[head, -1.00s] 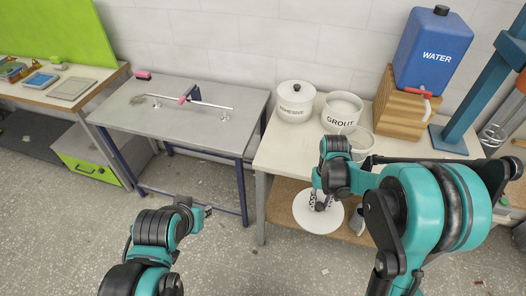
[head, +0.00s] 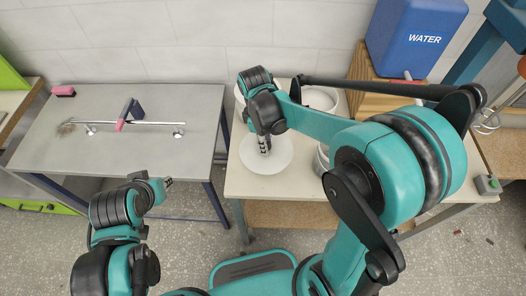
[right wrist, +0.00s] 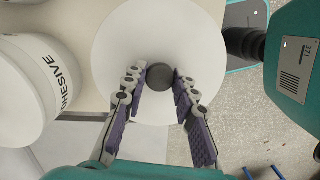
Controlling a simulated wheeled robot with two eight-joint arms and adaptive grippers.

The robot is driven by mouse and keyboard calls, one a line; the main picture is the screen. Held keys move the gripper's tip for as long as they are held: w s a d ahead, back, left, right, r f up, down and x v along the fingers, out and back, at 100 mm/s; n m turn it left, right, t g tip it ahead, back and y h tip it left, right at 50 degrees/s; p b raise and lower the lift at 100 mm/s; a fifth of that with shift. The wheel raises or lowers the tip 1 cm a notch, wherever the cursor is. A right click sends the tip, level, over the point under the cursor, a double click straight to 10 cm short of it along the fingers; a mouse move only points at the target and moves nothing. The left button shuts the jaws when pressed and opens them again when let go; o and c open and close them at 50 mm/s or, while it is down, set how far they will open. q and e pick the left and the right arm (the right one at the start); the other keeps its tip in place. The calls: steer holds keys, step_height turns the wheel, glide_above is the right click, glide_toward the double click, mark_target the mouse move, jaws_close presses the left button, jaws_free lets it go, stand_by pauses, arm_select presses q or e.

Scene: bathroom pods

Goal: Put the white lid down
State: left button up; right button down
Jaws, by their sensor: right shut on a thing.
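The white lid (head: 280,158) is a flat round disc with a dark knob. In the head view it shows against the front left part of the right-hand table (head: 300,185). My right gripper (head: 264,150) is shut on its knob from above. In the right wrist view the fingers (right wrist: 160,88) flank the knob and the lid (right wrist: 125,45) spreads out beyond them, with floor visible past its right side. I cannot tell whether it touches the tabletop. My left gripper (head: 167,182) is empty, low near the grey table; its opening is unclear.
A white adhesive bucket (right wrist: 25,95) stands left of the lid in the wrist view. The grout bucket (head: 320,98) is partly hidden behind my right arm. A blue water container (head: 415,38) sits on a wooden stand. The grey table (head: 100,165) holds a metal rod (head: 150,123).

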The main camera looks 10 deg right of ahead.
mark_target(266, 158)
step_height(266, 158, down, 9)
steer(key=b, duration=0.3)
steer(key=shift+r, duration=0.1)
steer(key=c, duration=1.6)
jaws_free()
steer(key=shift+f, duration=0.2)
steer(key=o, duration=0.4)
steer(key=shift+r, duration=0.15)
